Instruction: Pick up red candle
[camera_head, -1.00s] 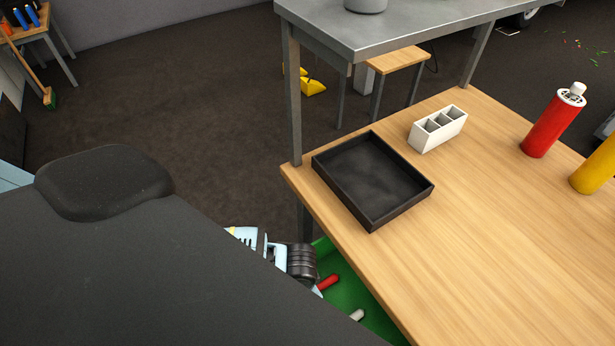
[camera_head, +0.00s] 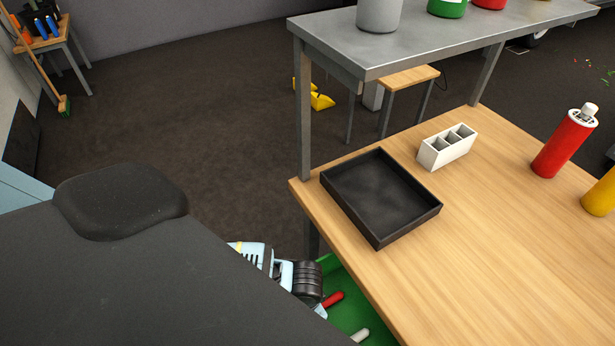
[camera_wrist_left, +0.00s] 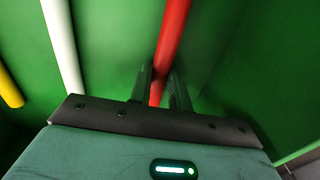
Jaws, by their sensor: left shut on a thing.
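The red candle (camera_wrist_left: 172,40) runs between the two fingers of my left gripper (camera_wrist_left: 160,85) in the left wrist view, and the gripper is shut on it. One end of the candle (camera_head: 333,300) also shows in the head view, beside my left wrist. The candle is inside a green crate (camera_wrist_left: 115,45), whose green inside also shows in the head view (camera_head: 345,315) below the table's left edge. A white candle (camera_wrist_left: 62,45) and a yellow candle (camera_wrist_left: 9,88) lie to the left of the red one. My right gripper is out of view.
On the wooden table (camera_head: 480,260) are a black tray (camera_head: 408,226), a white divided holder (camera_head: 447,155), a red bottle (camera_head: 563,145) and a yellow bottle (camera_head: 603,197). A metal shelf (camera_head: 400,50) stands behind. The table edge is close to my left arm.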

